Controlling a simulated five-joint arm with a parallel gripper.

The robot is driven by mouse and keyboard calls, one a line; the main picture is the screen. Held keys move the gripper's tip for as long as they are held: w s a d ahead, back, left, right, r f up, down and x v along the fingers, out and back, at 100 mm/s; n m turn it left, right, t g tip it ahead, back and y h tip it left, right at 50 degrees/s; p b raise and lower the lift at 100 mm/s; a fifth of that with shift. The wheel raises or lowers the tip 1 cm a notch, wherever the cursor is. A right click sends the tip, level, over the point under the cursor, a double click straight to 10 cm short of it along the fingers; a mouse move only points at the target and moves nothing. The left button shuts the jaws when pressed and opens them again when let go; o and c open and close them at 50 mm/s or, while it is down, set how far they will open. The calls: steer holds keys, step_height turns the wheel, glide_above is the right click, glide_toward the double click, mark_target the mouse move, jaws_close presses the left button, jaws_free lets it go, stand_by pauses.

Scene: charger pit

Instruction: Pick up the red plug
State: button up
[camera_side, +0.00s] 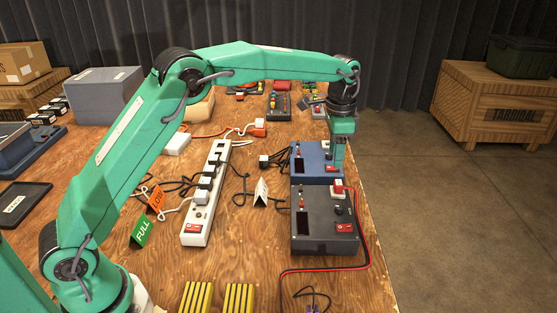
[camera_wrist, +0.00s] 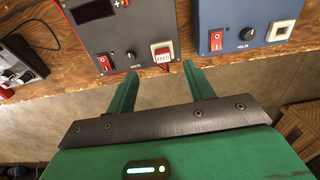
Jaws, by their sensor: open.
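In the side view my gripper (camera_side: 339,160) points down over the blue box, close behind the dark box.
The dark box (camera_side: 318,246) and the blue box (camera_side: 309,165) stand near the table's right edge. A white power strip (camera_side: 197,225) with several plugs lies left of them. An orange-red block (camera_side: 259,131) is further back.

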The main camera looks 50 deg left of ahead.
mark_target(337, 183)
steer(key=shift+w+d+f, duration=0.25)
steer(key=shift+w+f, duration=0.2)
steer(key=shift+f, duration=0.3)
steer(key=shift+f, duration=0.1)
steer(key=shift+f, duration=1.25)
steer(key=shift+f, duration=0.1)
steer(key=shift+w+d+f, duration=0.1)
steer(key=shift+w+f, duration=0.05)
steer(key=shift+f, duration=2.35)
steer(key=shift+c, duration=0.2)
steer(key=c, duration=1)
